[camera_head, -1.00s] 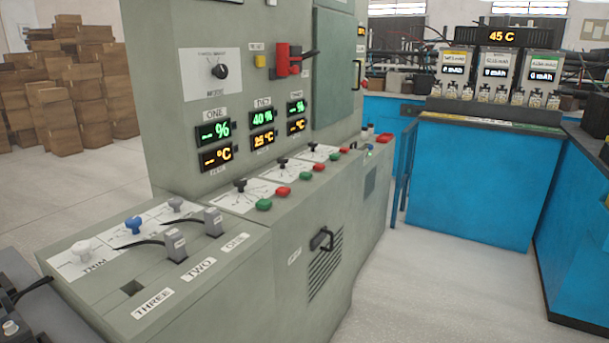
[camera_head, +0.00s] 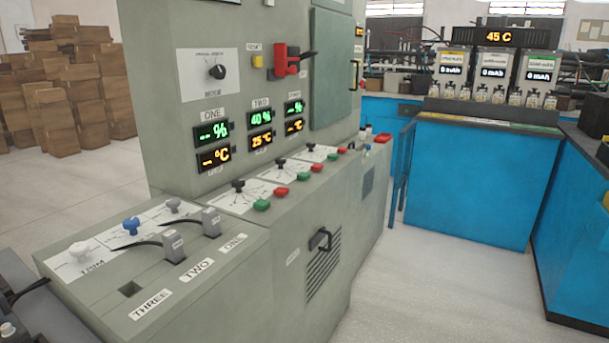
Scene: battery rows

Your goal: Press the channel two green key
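The grey control cabinet (camera_head: 230,262) has three dial plates in a row on its ledge, each with a black knob and a green and a red key. The middle green key (camera_head: 303,176) sits by the second plate, right of the nearest red key (camera_head: 281,191). It appears to belong to channel two. The nearest green key (camera_head: 262,204) and the farthest green key (camera_head: 332,156) lie either side along the edge. Above, the display under the TWO label (camera_head: 261,117) reads 40 % and 25 °C. My gripper is not in view.
Two grey plugs (camera_head: 173,246) with black cables stand in slots marked ONE and TWO; slot THREE (camera_head: 130,289) is empty. A black handle (camera_head: 320,240) sticks out of the cabinet front. Open floor (camera_head: 430,290) lies right of it, before a blue bench (camera_head: 470,180).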

